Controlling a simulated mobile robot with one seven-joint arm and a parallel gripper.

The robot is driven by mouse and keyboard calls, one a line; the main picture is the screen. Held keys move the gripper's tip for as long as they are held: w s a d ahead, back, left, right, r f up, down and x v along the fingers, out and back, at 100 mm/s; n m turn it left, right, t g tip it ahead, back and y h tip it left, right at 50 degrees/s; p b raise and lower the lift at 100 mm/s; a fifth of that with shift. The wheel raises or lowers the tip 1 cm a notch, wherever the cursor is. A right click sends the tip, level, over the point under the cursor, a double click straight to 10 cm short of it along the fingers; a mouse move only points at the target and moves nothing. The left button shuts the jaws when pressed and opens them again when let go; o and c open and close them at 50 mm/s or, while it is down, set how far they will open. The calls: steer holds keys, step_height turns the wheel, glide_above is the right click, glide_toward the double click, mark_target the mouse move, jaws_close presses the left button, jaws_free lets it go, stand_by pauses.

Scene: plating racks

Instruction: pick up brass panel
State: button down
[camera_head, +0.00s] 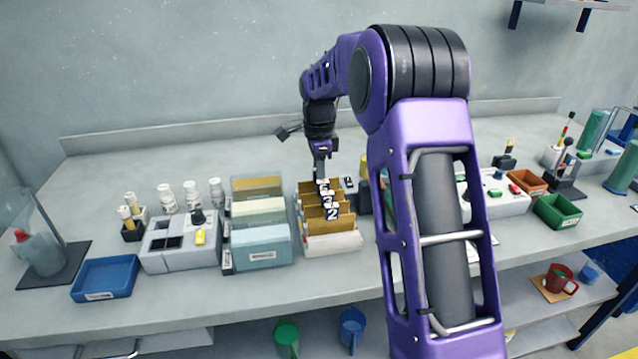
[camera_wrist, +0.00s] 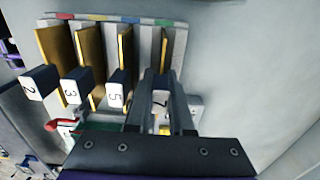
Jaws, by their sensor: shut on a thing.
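Several brass panels stand upright in a white slotted rack (camera_head: 335,243), which also shows in the wrist view (camera_wrist: 148,42). Three have dark tags with white number faces: panel 2 (camera_wrist: 54,50), panel 3 (camera_wrist: 88,45) and panel 5 (camera_wrist: 125,45). My gripper (camera_wrist: 161,90) is at the end of this row, shut on the brass panel tagged 7 (camera_wrist: 160,99), with a finger on each side of its tag. This panel is still among the rack's slots. In the head view, my gripper (camera_head: 321,170) points down at the rack's far end.
A grey block (camera_head: 180,255), blue tray (camera_head: 105,279) and white bottles (camera_head: 191,193) stand further left. Orange (camera_head: 529,181) and green trays (camera_head: 558,211) are at the right. Bare counter lies behind the rack.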

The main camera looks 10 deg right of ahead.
step_height(320, 180, up, 18)
steer(key=p, duration=0.3)
steer(key=shift+f, duration=0.25)
steer(key=shift+r+p, duration=0.1)
steer(key=shift+p, duration=0.35)
stand_by(0.3)
steer(key=shift+s, duration=0.1)
stand_by(0.8)
